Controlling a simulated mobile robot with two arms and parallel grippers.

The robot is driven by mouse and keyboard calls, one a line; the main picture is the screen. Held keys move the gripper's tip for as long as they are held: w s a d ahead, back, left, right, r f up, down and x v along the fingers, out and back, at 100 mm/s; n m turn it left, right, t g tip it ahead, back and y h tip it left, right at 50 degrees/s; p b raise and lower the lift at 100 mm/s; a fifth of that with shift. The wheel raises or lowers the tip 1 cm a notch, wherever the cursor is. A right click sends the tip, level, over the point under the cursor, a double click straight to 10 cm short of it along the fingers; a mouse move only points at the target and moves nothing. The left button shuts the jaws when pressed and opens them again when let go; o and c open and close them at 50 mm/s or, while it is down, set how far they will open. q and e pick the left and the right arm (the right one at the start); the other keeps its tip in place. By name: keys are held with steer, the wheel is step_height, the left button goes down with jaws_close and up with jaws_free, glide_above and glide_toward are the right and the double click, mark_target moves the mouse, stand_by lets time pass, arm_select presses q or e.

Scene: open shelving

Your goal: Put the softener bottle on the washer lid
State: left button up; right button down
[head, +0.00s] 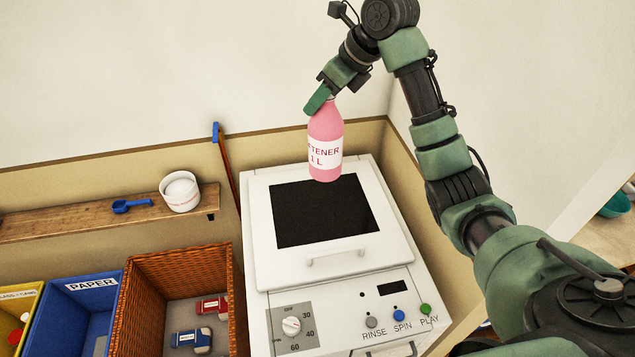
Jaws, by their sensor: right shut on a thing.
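The softener bottle (325,148) is pink with a white label that reads "TENER 1 L". It is upright, over the back part of the washer lid (268,263) in the head view. My right gripper (321,99) is shut on the top of the bottle, and the fingers hide its cap. Whether the bottle's base touches the lid or hangs above it, I cannot tell. The white washer (395,280) has a dark window in its closed lid, and a dial and buttons at its front. My left gripper is not in view.
A wooden shelf (85,219) at left holds a white tub (180,191) and a blue scoop (133,205). Below are a wicker basket (180,262), a blue PAPER bin (92,286) and a yellow bin (28,293). A blue-topped upright (215,132) stands beside the washer. The lid's front is clear.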

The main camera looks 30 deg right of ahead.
mark_target(341, 148)
step_height(341, 148, down, 18)
steer(key=p, duration=0.4)
steer(key=shift+f, duration=0.25)
steer(key=shift+s, duration=0.1)
steer(key=c, duration=1)
jaws_free()
steer(key=shift+f, duration=0.15)
steer(key=shift+s, duration=0.1)
steer(key=b+v, duration=0.3)
steer(key=v, duration=0.8)
steer(key=shift+s+d+r, duration=0.1)
steer(key=shift+s+r, duration=0.1)
steer(key=shift+r, duration=0.35)
